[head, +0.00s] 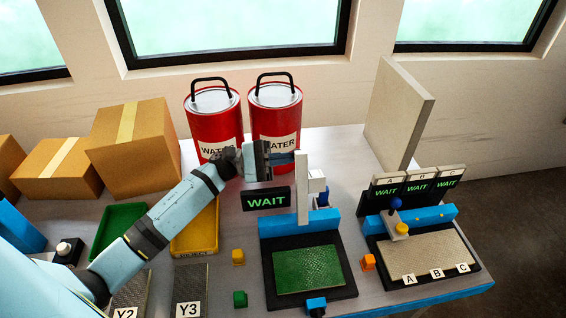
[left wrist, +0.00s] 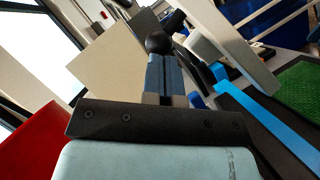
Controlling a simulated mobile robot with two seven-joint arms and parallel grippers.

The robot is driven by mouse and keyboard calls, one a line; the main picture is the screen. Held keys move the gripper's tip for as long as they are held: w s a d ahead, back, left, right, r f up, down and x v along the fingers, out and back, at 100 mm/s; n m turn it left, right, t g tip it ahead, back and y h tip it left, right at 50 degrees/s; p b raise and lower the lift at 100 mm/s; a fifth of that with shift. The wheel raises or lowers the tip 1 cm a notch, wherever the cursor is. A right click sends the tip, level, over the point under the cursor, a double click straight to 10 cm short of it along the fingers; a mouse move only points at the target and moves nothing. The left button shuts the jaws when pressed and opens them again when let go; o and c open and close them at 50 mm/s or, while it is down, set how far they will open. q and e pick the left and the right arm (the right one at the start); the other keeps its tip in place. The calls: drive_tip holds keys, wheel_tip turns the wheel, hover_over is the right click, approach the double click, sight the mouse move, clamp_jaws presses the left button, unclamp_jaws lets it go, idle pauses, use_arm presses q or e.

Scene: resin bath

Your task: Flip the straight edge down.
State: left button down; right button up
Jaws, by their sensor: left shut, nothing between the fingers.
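The straight edge (head: 302,188) is a pale bar standing upright at the blue block (head: 326,220) behind the green plate (head: 308,270). In the left wrist view the pale bar (left wrist: 232,45) slants across the upper right, beside the fingers. My left gripper (head: 288,160) is shut and empty, just left of the bar's upper part in the head view. Its fingers also show in the left wrist view (left wrist: 165,78). I cannot tell whether they touch the bar. My right gripper is not in view.
A WAIT sign (head: 266,199) stands left of the bar. Two red water cans (head: 213,125) are behind my gripper. A second station (head: 425,250) with a blue knob (head: 396,203) and a tall beige panel (head: 398,115) are on the right.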

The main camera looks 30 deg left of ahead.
use_arm(q)
drive_tip(key=shift+r, duration=0.1)
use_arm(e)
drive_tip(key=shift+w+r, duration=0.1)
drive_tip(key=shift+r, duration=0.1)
use_arm(q)
drive_tip(key=b+v, duration=0.2)
drive_tip(key=v, duration=0.5)
drive_tip(key=shift+a, duration=0.25)
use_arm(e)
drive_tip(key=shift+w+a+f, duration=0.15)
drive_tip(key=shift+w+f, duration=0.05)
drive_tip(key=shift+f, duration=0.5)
use_arm(q)
drive_tip(key=shift+s, duration=0.1)
